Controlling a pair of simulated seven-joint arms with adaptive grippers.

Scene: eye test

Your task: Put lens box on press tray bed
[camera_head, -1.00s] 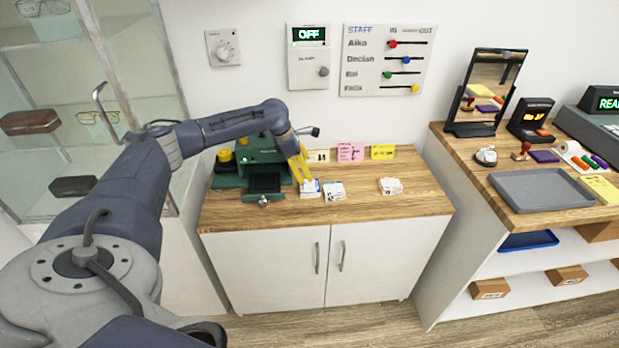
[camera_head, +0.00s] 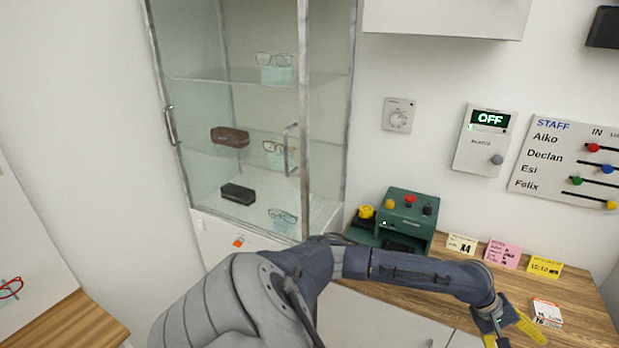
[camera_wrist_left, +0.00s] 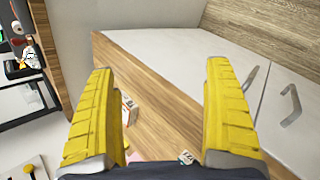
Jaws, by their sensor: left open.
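A small white lens box (camera_head: 547,312) with orange print lies on the wooden counter at the right of the head view. My left gripper (camera_head: 517,334) is beside its near left, at the bottom edge. In the left wrist view its yellow fingers (camera_wrist_left: 160,72) are wide apart with nothing held between them. My right gripper is out of view.
A glass cabinet (camera_head: 245,110) with eyewear stands left of the press. My left arm hides much of the counter front. White cupboard doors (camera_wrist_left: 285,105) show in the left wrist view.

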